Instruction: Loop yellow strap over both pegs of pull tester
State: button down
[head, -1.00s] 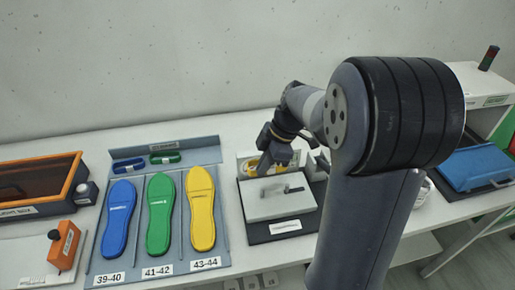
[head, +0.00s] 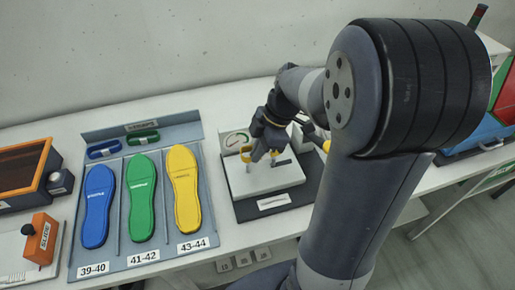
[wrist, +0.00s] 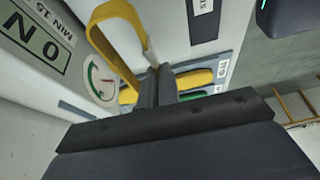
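The pull tester (head: 268,186) is a light block on a dark base, with a gauge panel (head: 233,141) behind it. My gripper (head: 266,153) is low over the block. It appears shut on the yellow strap (head: 246,155), a loop that shows on its left side. In the wrist view, the strap (wrist: 112,42) curves out from between my close-together fingers (wrist: 156,82). A thin grey peg (wrist: 148,50) stands beside the loop there. I cannot tell whether the loop surrounds a peg; my gripper hides part of the block's top.
A tray (head: 72,270) to the left holds blue (head: 97,206), green (head: 142,198) and yellow (head: 184,188) insoles, with blue (head: 104,149) and green (head: 143,138) straps behind. An orange block (head: 42,240) stands farther left. A blue bin (head: 478,133) is at right.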

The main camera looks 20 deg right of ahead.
aim_at(257, 175)
jog(key=shift+f+b, duration=2.6)
jog(key=shift+f, duration=0.55)
jog(key=c, duration=2.1)
grip_release()
jog(key=shift+c, duration=0.2)
jog(key=o, duration=0.6)
jog(key=shift+r, duration=0.1)
jog(key=shift+c, duration=0.2)
jog(key=shift+w+d+r, duration=0.1)
jog(key=shift+r, duration=0.1)
jog(key=v, duration=1)
jog(key=shift+s, duration=0.3)
jog(key=shift+d, duration=0.1)
